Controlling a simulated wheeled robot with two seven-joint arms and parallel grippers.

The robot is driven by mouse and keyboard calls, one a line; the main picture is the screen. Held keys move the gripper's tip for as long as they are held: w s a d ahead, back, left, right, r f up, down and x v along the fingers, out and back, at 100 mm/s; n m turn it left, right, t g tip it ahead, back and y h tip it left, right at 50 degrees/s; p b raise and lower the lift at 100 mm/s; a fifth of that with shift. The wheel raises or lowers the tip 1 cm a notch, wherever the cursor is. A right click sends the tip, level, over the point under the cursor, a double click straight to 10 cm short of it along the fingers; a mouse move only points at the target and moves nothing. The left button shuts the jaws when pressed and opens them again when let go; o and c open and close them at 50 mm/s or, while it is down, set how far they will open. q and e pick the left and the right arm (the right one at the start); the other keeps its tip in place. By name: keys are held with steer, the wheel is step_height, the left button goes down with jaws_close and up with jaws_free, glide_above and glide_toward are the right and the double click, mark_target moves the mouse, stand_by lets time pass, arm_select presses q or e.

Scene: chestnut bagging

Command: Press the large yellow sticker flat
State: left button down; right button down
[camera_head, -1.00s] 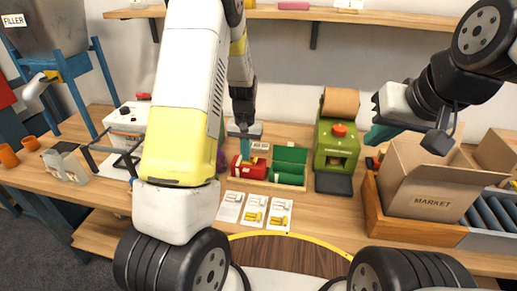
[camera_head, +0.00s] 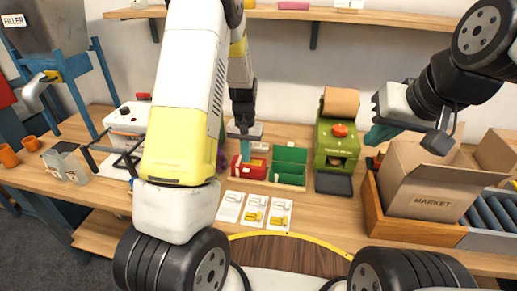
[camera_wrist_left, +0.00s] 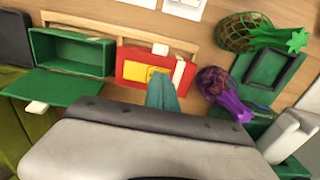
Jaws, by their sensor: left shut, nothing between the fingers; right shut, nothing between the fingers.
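A small red box (camera_head: 249,171) stands on the table below my left gripper. My left gripper (camera_head: 245,151) is shut and empty, pointing down at the box. In the left wrist view its teal fingertips (camera_wrist_left: 160,80) are over the right part of the sticker and hide some of it. I cannot tell whether they touch it. My right gripper (camera_head: 378,135) is shut and empty, raised left of the cardboard box.
An open green box (camera_head: 289,166) stands right of the red box. Cards (camera_head: 254,211) lie in front. A green machine (camera_head: 336,147) and a MARKET carton (camera_head: 432,187) stand to the right. Green (camera_wrist_left: 245,33) and purple (camera_wrist_left: 213,82) net bags lie near the red box.

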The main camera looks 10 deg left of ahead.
stand_by(0.5)
arm_select(q)
steer(key=shift+r, duration=3.45)
steer(key=s+d+r+t+h, duration=0.2)
steer(key=s+r+t, duration=0.4)
steer(key=s+r, duration=1.5)
steer(key=s, duration=0.3)
steer(key=shift+s, duration=0.15)
steer(key=shift+d, duration=0.1)
